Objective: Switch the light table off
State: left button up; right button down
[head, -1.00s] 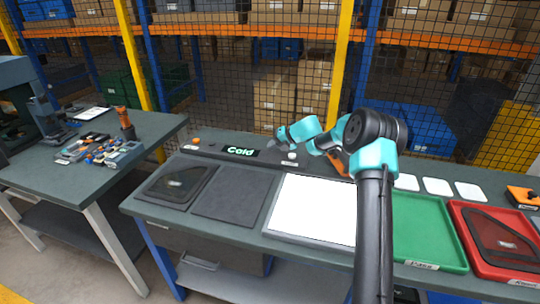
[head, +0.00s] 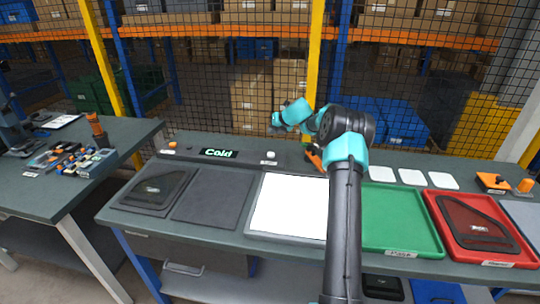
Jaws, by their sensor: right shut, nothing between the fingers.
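The light table (head: 285,207) is a bright white panel in a grey frame on the long bench; it looks lit. A small round white knob (head: 270,155) with a label strip stands on the bench's back ledge, just behind the panel. My right gripper (head: 275,123) is shut and empty, in the air above the knob and apart from it in the picture. My right forearm covers the panel's right edge. My left gripper is out of view.
A dark sign reading "Cold" (head: 218,153) and an orange knob (head: 172,146) sit left on the ledge. Dark mats (head: 213,198) lie left of the panel; green (head: 400,220) and red trays (head: 515,257) lie right. A mesh fence stands behind. An orange object (head: 313,157) is partly hidden by my arm.

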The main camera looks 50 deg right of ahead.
aim_at(272, 153)
jog(key=shift+f, duration=4.35)
jog(key=shift+f, duration=0.15)
jog(key=shift+f, duration=0.25)
jog(key=shift+f, duration=0.55)
jog(key=shift+r, duration=0.95)
jog(key=shift+r, duration=0.1)
jog(key=shift+r, duration=2.4)
